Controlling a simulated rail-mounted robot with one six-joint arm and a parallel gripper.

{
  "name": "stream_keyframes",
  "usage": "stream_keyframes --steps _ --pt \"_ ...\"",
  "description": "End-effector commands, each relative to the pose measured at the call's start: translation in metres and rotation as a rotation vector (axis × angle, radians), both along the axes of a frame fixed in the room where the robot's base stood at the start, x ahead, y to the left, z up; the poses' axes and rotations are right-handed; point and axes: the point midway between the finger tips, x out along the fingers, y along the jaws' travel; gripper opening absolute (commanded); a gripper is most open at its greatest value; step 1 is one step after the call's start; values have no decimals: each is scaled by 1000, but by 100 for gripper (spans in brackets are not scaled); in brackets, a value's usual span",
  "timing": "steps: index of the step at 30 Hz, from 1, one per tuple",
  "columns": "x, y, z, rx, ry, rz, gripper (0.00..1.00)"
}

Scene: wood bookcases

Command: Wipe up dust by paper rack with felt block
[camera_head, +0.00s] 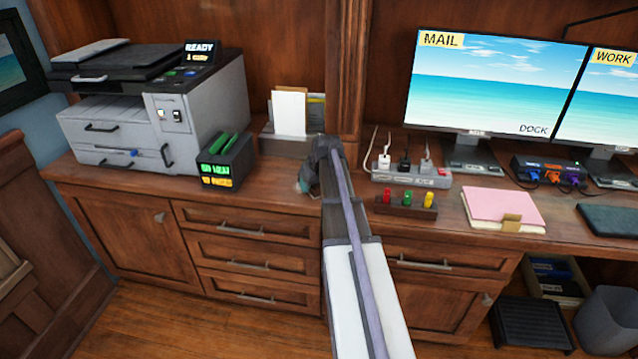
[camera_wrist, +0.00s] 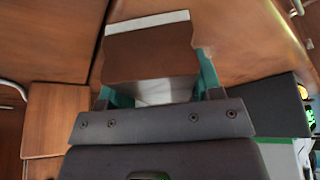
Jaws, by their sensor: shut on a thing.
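My gripper (camera_head: 304,184) is low over the counter front, just in front of the paper rack (camera_head: 287,145), and my arm partly hides it. In the wrist view its teal fingers (camera_wrist: 155,78) are shut on the felt block (camera_wrist: 150,52), which has a brown wooden body and a pale strip along its far edge. The rack is grey and holds white and yellowish paper upright against the bookcase back. I cannot make out any dust by the rack. I cannot tell whether the block touches the counter.
A printer (camera_head: 165,105) and a dark box with green and orange labels (camera_head: 226,163) stand left of the rack. A power strip (camera_head: 412,176) and a holder with coloured pieces (camera_head: 405,205) stand to the right, below the monitors (camera_head: 490,88). Drawers (camera_head: 235,260) lie below the counter edge.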

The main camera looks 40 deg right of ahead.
Motion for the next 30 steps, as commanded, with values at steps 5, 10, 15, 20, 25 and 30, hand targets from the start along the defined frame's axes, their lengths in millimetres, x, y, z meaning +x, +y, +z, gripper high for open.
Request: stream_keyframes --steps 5,10,15,20,25,30 --pt "16 14 2 -1 0 2 40" --pt "20 18 2 0 0 0 40" --pt "26 23 1 1 0 1 40" --pt "39 35 -1 1 0 1 40" --pt "48 43 -1 0 0 1 40" --pt "50 40 -2 0 0 0 40"
